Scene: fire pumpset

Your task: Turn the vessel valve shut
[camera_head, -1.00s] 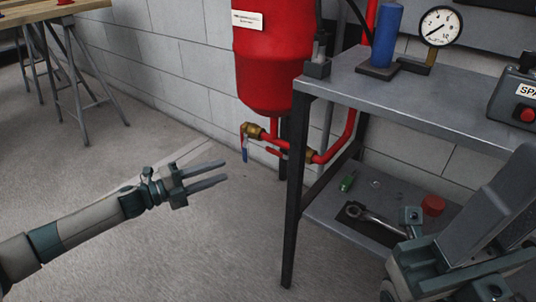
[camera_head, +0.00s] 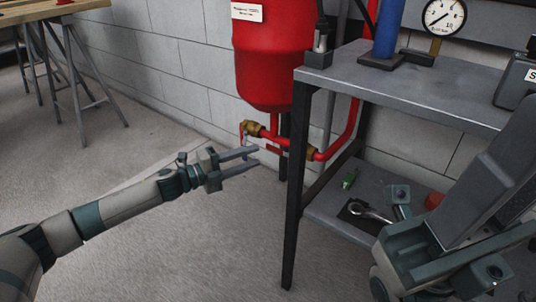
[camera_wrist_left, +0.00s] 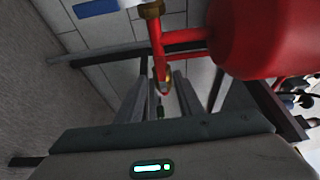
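The red vessel (camera_head: 272,60) hangs by the wall, with red pipework below it. A brass valve (camera_head: 255,129) sits on the left end of this pipework, with a blue lever hanging down, now partly hidden by my gripper. A red lever (camera_head: 273,149) shows further right on the pipe. My left gripper (camera_head: 256,157) is open and empty, its fingertips just below the brass valve; contact cannot be told. In the left wrist view, red pipe and brass fittings (camera_wrist_left: 152,9) lie ahead of the two spread fingers (camera_wrist_left: 162,105). Parts of my right arm fill the lower right; its fingers are unclear.
A grey metal table (camera_head: 425,88) stands right of the vessel, its black leg (camera_head: 293,200) close to my left gripper. The lower shelf (camera_head: 322,215) holds a wrench (camera_head: 368,212) and small parts. The floor at left is clear up to a wooden trestle table (camera_head: 40,12).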

